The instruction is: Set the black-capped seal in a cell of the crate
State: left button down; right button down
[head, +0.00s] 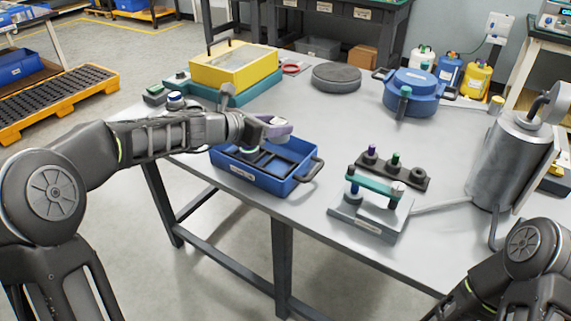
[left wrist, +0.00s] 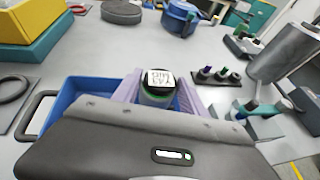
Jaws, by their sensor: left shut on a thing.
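The black-capped seal (left wrist: 157,82) has a white label on its cap and a green ring below it, in the left wrist view. My left gripper (left wrist: 157,98) is shut on it with pale purple fingers on either side. The crate has dark dividers forming cells and a handle at each end. My right gripper is out of view.
Behind the crate are a yellow box (head: 235,68) on a teal base and a dark round disc (head: 336,76). A blue lidded pot (head: 412,92) stands at the back right. Right of the crate are a black peg rack (head: 418,180), a grey stand (head: 368,222) and a metal cylinder (head: 499,160).

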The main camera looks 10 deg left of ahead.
aim_at(271, 141)
pick_arm(q)
jog(key=shift+s+a+r, duration=0.1)
jog(key=shift+f+b, duration=1.1)
jog(key=shift+f, duration=1.45)
jog(key=shift+f, duration=0.1)
jog(key=shift+f+b, duration=1.05)
jog(key=shift+f, duration=1.35)
jog(key=shift+f, duration=0.15)
jog(key=c, duration=0.6)
grip_release()
jog(key=shift+c, duration=0.2)
